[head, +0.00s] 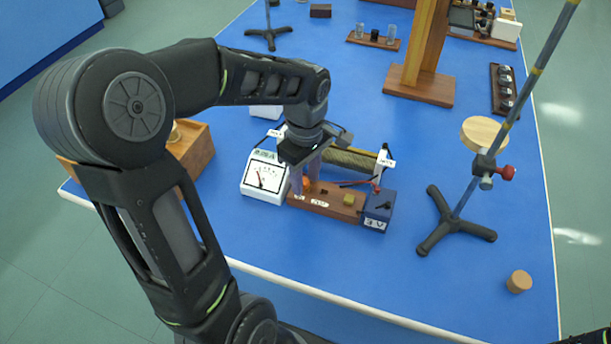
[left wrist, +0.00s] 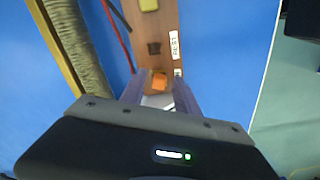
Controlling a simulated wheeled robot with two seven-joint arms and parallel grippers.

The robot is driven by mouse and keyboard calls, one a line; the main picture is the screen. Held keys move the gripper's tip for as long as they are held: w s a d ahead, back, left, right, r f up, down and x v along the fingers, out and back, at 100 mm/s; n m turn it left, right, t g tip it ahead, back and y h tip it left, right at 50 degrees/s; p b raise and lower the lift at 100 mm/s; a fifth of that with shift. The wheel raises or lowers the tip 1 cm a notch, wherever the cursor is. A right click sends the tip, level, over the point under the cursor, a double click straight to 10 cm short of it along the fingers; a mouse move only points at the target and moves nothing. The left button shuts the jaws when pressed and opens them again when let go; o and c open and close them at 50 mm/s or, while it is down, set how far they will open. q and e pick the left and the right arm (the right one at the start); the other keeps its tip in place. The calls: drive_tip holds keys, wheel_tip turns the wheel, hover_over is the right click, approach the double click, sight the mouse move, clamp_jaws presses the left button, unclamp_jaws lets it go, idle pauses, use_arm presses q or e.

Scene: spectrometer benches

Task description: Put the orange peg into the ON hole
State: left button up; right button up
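The orange peg (head: 307,184) is upright at the meter end of a wooden board (head: 334,206). In the left wrist view, the orange peg (left wrist: 159,81) shows between my fingertips, beside a small white label (left wrist: 178,72) too partly hidden to read. A dark, empty square hole (left wrist: 154,48) lies farther along the board, beside a larger label that seems to read REST (left wrist: 174,45). My left gripper (head: 305,177) points down over the peg, its fingers apart on either side with narrow gaps. The peg's lower part and its hole are hidden.
A white meter (head: 263,180) stands left of the board and a blue 3 V box (head: 378,211) at its right end. A coil (head: 350,160) lies behind, with red and black leads. A tripod stand (head: 455,222) is to the right. The front table is mostly clear.

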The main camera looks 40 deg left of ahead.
use_arm(q)
drive_tip(key=shift+o, duration=0.3)
drive_tip(key=shift+r, duration=0.1)
wheel_tip(320, 180, up, 8)
drive_tip(key=shift+f, duration=0.15)
drive_tip(key=shift+f, duration=0.1)
idle(0.9)
